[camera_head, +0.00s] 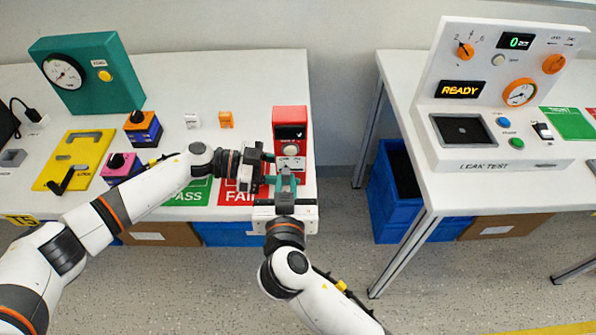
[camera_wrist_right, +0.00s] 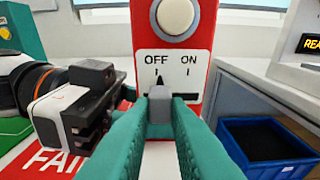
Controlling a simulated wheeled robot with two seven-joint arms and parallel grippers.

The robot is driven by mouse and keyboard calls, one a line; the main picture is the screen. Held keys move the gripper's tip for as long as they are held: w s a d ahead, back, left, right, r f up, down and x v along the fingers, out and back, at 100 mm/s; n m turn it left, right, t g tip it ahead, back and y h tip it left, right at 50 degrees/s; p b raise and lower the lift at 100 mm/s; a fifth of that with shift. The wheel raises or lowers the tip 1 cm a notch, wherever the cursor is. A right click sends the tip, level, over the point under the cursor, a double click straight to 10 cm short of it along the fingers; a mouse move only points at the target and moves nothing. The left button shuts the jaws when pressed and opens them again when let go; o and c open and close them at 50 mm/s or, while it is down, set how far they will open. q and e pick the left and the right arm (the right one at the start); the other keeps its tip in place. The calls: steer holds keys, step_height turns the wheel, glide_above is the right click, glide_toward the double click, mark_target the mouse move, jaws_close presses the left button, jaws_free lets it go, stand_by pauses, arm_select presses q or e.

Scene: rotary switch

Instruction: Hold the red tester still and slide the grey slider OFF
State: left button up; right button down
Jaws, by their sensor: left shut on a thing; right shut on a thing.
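The red tester (camera_head: 290,118) stands upright at the right end of the left table. It also fills the upper middle of the right wrist view (camera_wrist_right: 203,40). My left gripper (camera_head: 270,170) is shut on the tester's lower left side; its fingertips are mostly hidden. My right gripper (camera_head: 287,175) is in front of the tester, shut on the grey slider (camera_wrist_right: 160,103). The slider's black pointer lines up with the OFF mark, at the left of its slot. The dark slot shows to the right, under ON.
Green PASS (camera_head: 188,193) and red FAIL (camera_head: 238,198) mats lie left of the tester. A gap with a blue bin (camera_head: 385,205) separates the leak-test table.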

steer(key=c, duration=1.4)
jaws_free()
steer(key=shift+s, duration=0.1)
steer(key=s, duration=0.2)
steer(key=s+r, duration=0.1)
steer(key=s, duration=0.1)
steer(key=shift+s, duration=0.35)
arm_select(q)
steer(key=o, duration=1.1)
